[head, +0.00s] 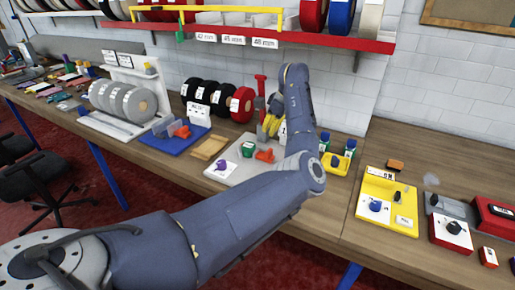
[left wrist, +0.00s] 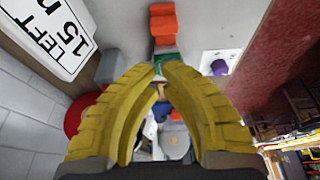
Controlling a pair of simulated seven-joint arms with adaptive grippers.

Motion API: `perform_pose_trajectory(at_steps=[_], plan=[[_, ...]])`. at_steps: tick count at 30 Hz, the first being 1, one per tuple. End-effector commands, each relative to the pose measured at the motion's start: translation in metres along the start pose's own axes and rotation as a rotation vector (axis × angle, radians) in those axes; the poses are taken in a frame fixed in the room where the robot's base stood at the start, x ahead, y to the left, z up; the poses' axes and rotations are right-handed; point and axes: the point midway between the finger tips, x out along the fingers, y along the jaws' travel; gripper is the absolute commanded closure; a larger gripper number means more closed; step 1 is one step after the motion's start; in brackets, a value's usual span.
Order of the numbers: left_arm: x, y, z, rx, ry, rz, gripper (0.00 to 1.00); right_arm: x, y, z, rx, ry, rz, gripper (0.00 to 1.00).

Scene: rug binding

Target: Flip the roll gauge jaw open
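My left gripper (head: 270,126) hangs at the back edge of a grey plate, partly hidden by my forearm. In the left wrist view its yellow fingers (left wrist: 161,68) have their tips almost together, with nothing clearly held. The grey plate (head: 228,178) bears a purple knob (head: 222,165) on a white panel, a green block (head: 246,148) and an orange-red block (head: 265,156). In the left wrist view the orange-red block (left wrist: 163,24) and green block (left wrist: 166,54) lie past the fingertips; contact is unclear. I cannot tell which part is the jaw. My right gripper is out of view.
Black and red rolls (head: 221,99) stand behind the plate. A blue tray (head: 180,138) is to its left, a yellow station (head: 387,207) to its right. A white sign reading LEFT 15 (left wrist: 45,35) is close beside the gripper. A red-edged shelf (head: 330,41) hangs above.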

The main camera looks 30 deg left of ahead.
Motion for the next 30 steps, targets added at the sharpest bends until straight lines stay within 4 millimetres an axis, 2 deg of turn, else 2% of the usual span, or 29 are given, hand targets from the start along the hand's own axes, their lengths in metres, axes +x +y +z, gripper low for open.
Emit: perform_pose_trajectory(at_steps=[12, 16, 30], plan=[[0.001, -0.002, 0.001, -0.002, -0.003, -0.011, 1.00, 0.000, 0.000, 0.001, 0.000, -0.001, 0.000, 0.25], [0.007, -0.002, 0.001, -0.002, -0.003, -0.012, 1.00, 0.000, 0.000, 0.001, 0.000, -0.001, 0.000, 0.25], [0.072, -0.004, 0.000, -0.001, 0.000, -0.013, 1.00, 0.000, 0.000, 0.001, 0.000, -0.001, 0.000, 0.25]])
